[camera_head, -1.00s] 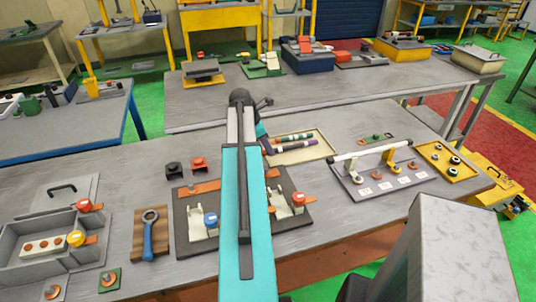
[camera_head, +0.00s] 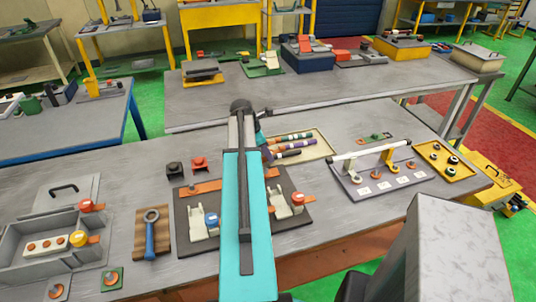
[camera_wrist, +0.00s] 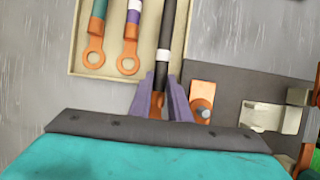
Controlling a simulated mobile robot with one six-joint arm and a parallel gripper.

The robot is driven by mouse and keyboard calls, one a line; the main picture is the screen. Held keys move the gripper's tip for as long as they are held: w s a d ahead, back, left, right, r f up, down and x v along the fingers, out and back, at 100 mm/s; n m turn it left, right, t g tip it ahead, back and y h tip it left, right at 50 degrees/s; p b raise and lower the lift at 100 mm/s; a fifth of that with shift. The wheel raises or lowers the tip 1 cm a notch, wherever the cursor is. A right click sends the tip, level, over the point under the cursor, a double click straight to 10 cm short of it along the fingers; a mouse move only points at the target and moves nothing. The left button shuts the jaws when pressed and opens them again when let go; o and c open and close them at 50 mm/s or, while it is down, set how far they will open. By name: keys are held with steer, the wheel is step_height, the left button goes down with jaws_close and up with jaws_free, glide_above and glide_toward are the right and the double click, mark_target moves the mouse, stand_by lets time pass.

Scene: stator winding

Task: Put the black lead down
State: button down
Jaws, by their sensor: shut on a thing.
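The black lead (camera_wrist: 172,38) shows in the wrist view. My gripper (camera_wrist: 168,98) is shut on it near its copper lug end, between purple fingers. The lead's far part lies over the right side of the beige tray (camera_wrist: 108,73), parallel to the other leads; I cannot tell if it touches the tray floor. A green lead (camera_wrist: 99,22) and a purple-and-white lead (camera_wrist: 133,22) lie in the tray to its left, with copper lugs towards me. In the head view the tray (camera_head: 322,152) is just right of my arm, which hides my gripper.
A dark fixture plate (camera_head: 292,227) with white brackets and copper bars is nearest my arm. A rack with a white bar (camera_head: 370,152) stands right of the tray, and a yellow tray (camera_head: 447,158) beyond it. A wooden block with a ring tool (camera_head: 150,238) lies left.

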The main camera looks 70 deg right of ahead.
steer(key=shift+f, duration=0.15)
steer(key=c, duration=1.7)
jaws_free()
steer(key=shift+o, duration=0.2)
steer(key=b+v, duration=0.2)
steer(key=v, duration=1)
steer(key=shift+r, duration=0.2)
